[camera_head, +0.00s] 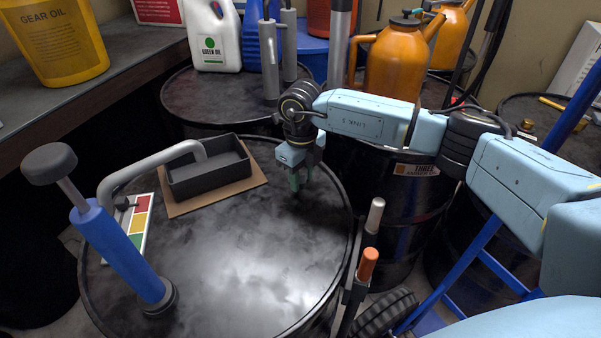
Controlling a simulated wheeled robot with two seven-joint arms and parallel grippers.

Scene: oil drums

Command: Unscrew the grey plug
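My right gripper (296,182) points down at the right back part of the near black drum's top (240,240). Its fingers are small and dark here, and I cannot tell whether they are open or shut. I cannot make out the grey plug; the gripper covers the spot on the drum top below it. My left gripper is not in view.
A blue hand pump (125,255) stands on the drum, its grey spout (150,163) reaching a black tray (208,176) on cardboard. A colored card (138,222) lies beside it. More drums, an orange can (393,68) and a white jug (213,40) stand behind. The drum's front middle is clear.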

